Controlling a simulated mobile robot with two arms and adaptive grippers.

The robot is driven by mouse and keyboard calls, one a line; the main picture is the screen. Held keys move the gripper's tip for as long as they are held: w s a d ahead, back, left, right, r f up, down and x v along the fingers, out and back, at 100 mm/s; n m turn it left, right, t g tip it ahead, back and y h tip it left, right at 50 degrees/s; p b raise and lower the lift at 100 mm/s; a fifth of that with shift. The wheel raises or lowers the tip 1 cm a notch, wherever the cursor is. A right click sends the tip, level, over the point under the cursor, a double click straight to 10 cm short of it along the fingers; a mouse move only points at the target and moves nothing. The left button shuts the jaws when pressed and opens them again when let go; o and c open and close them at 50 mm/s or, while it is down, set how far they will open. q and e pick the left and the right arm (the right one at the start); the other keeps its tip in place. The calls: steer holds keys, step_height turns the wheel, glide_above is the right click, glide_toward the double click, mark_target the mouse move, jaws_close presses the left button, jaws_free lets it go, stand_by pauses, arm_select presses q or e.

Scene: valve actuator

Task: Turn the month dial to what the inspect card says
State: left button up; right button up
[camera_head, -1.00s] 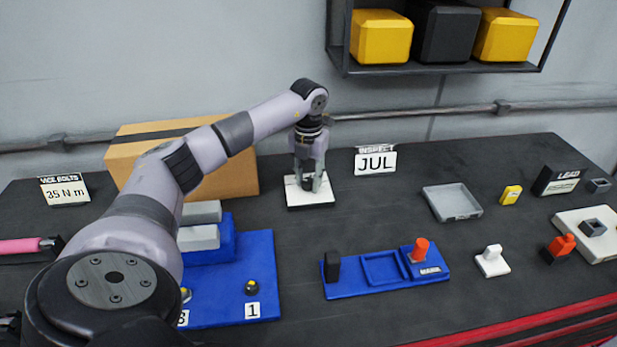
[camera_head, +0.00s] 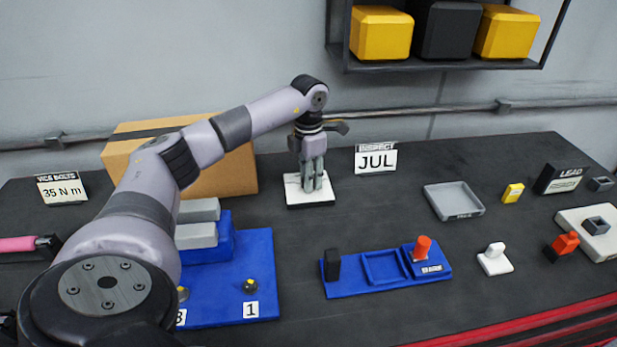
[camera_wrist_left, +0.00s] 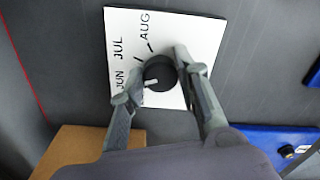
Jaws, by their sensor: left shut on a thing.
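The inspect card (camera_head: 376,159) stands behind the bench area and reads JUL. The month dial is a black knob (camera_wrist_left: 160,72) on a white plate (camera_wrist_left: 121,18), marked JUN, JUL and AUG in the left wrist view. A short white pointer on the knob points left, toward the JUN side. The plate also shows in the head view (camera_head: 293,195), below my left gripper (camera_head: 313,187). My left gripper (camera_wrist_left: 157,73) points down and is shut on the knob, a finger on either side. One finger covers part of the plate near JUN. My right gripper is out of view.
A cardboard box (camera_head: 225,170) stands left of the dial, behind my left arm. A blue base (camera_head: 235,300) and a blue tray (camera_head: 345,290) lie nearer. A grey tray (camera_head: 454,201) lies to the right. Bare bench surrounds the dial's front and right.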

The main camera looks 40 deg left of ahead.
arm_select(q)
steer(key=m, duration=0.4)
steer(key=shift+m+b, duration=0.3)
steer(key=shift+r+m, duration=0.1)
steer(key=shift+m, duration=1.4)
steer(key=o, duration=1.2)
steer(key=shift+c, duration=0.2)
step_height(320, 180, up, 12)
